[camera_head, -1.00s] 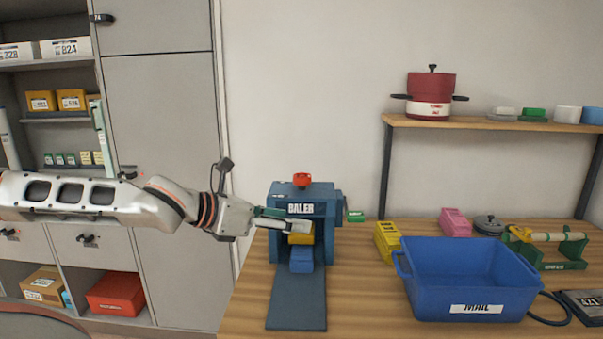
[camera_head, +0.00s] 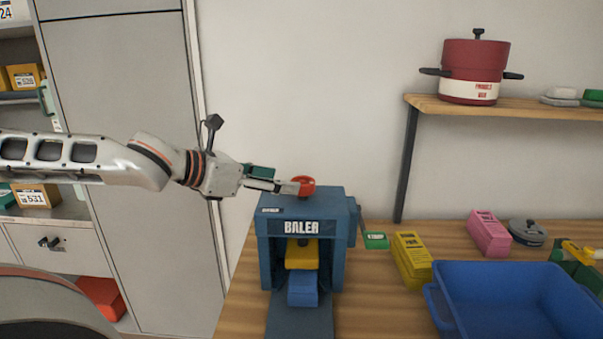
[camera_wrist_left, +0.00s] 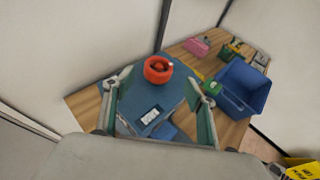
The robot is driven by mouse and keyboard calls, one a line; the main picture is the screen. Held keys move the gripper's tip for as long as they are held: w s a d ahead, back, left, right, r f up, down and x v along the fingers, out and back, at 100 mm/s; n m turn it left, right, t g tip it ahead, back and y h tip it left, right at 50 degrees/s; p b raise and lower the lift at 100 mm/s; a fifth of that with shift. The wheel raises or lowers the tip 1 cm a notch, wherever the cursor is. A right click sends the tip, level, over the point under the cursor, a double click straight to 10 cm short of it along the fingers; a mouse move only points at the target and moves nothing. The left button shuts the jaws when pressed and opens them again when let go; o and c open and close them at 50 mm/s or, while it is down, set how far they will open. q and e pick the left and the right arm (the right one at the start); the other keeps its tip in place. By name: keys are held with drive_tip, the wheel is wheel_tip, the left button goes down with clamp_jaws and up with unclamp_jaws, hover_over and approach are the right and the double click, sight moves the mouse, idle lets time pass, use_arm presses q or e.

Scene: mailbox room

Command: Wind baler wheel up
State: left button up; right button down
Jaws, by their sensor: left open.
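The blue baler (camera_head: 292,227) stands on the wooden table, with a yellow block (camera_head: 301,254) and a blue block (camera_head: 303,289) stacked in its front opening. Its red wheel (camera_head: 307,183) sits on top. My left gripper (camera_head: 288,182) is open at the height of the wheel, with its fingertips at the wheel's left side. In the left wrist view the red wheel (camera_wrist_left: 158,69) lies ahead, beyond and between the two spread fingers (camera_wrist_left: 162,84). I cannot tell whether a finger touches it.
A yellow box (camera_head: 411,259), a pink box (camera_head: 489,233) and a blue mail bin (camera_head: 440,310) stand further right. A shelf (camera_head: 520,108) holds a red pot (camera_head: 474,72). Grey cabinets (camera_head: 120,130) are at left.

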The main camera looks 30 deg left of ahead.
sight(300, 181)
use_arm(q)
drive_tip(key=shift+w, duration=0.3)
drive_tip(key=shift+w+d+f+p, duration=0.15)
drive_tip(key=shift+w+d+p, duration=0.15)
drive_tip(key=shift+w, duration=0.2)
drive_tip(key=shift+p+x, duration=0.3)
drive_tip(key=shift+x, duration=0.65)
drive_tip(key=shift+p+x, duration=0.35)
drive_tip(key=shift+x, duration=1.85)
drive_tip(key=shift+a, duration=0.15)
drive_tip(key=c, duration=1.1)
